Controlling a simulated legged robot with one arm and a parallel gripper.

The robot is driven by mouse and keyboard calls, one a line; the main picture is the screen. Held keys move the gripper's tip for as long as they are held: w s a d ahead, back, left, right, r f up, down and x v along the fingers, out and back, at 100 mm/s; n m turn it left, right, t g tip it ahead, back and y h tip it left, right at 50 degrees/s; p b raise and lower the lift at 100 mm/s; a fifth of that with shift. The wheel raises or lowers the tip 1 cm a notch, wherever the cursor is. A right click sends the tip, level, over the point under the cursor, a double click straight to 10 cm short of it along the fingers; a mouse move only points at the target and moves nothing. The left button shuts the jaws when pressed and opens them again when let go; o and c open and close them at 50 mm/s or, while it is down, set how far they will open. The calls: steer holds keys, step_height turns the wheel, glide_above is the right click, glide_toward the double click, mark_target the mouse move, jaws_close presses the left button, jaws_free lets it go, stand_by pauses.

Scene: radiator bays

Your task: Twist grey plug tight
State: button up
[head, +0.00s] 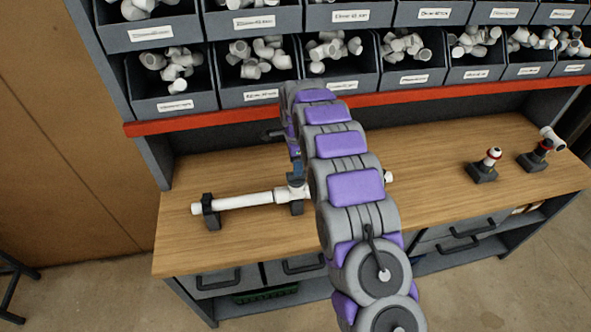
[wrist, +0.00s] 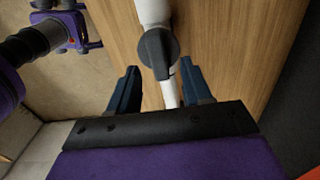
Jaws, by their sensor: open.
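A white pipe (head: 240,200) lies level above the wooden bench on dark supports, with a white fitting (head: 292,192) at its right part, partly hidden by my arm. In the wrist view, a dark grey round piece with a narrow tab (wrist: 158,50), which looks like the grey plug, sits over the white pipe (wrist: 153,11). My gripper (wrist: 160,68) is open, with one dark blue finger on each side of the pipe, just below the grey piece in the picture. I cannot tell whether the fingers touch it. In the head view the plug is not clearly visible.
Dark grey bins (head: 255,80) of white fittings fill the shelves behind, above a red rail (head: 200,120). Two small stands with white fittings (head: 482,168) (head: 535,155) stand at the bench's right. The bench top (head: 430,190) between is mostly clear. Drawers are below.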

step_height(320, 180, up, 13)
steer(key=shift+a+r, duration=0.15)
steer(key=shift+a, duration=0.1)
stand_by(0.4)
steer(key=s+d+r+n+g+b, duration=0.1)
steer(key=s+d+n+b, duration=0.25)
steer(key=s+d, duration=0.55)
steer(key=s+d+r+n+b, duration=0.2)
steer(key=s+d+n+b, duration=0.15)
steer(key=s, duration=0.85)
steer(key=s+d+f+n+b, duration=0.1)
steer(key=s+f, duration=0.3)
steer(key=s, duration=0.5)
steer(key=s+d+f+n+b, duration=0.2)
steer(key=s+d+f+n, duration=0.1)
steer(key=s, duration=0.7)
steer(key=s+d+f+n+b, duration=0.2)
steer(key=s+d+f+n, duration=0.1)
steer(key=s, duration=0.7)
steer(key=shift+f+n+g, duration=0.4)
steer(key=shift+f+n, duration=0.1)
steer(key=shift+f, duration=0.4)
